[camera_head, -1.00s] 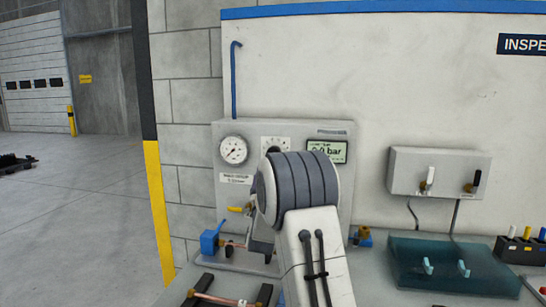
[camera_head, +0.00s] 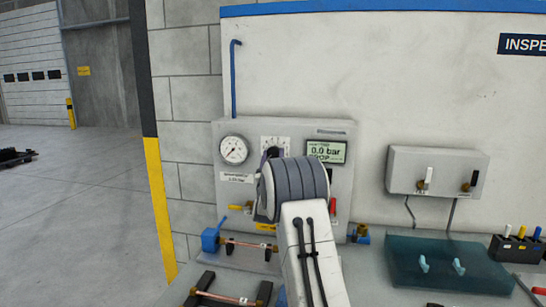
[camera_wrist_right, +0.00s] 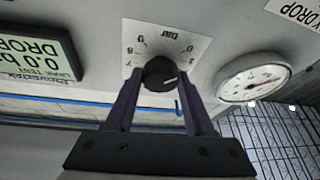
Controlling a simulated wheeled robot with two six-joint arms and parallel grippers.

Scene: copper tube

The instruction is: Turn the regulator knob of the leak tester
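The leak tester (camera_head: 340,185) is a light grey box on the bench against the wall. Its round black regulator knob (camera_wrist_right: 160,73) has a white mark and sits on a numbered bar scale in the right wrist view. In the head view the knob is largely hidden by my right wrist. My right gripper (camera_wrist_right: 160,80) is open, pointing at the panel, with one finger on each side of the knob. Whether the fingertips touch it I cannot tell. The display (camera_head: 326,152) reads 0.0 bar. My left gripper is not in view.
A round gauge (camera_head: 234,150) is left of the knob. A copper tube (camera_head: 250,244) lies in fittings below the tester, and another (camera_head: 228,298) rests on black holders at the front. A grey wall box (camera_head: 437,172) and a teal tray (camera_head: 405,262) are right.

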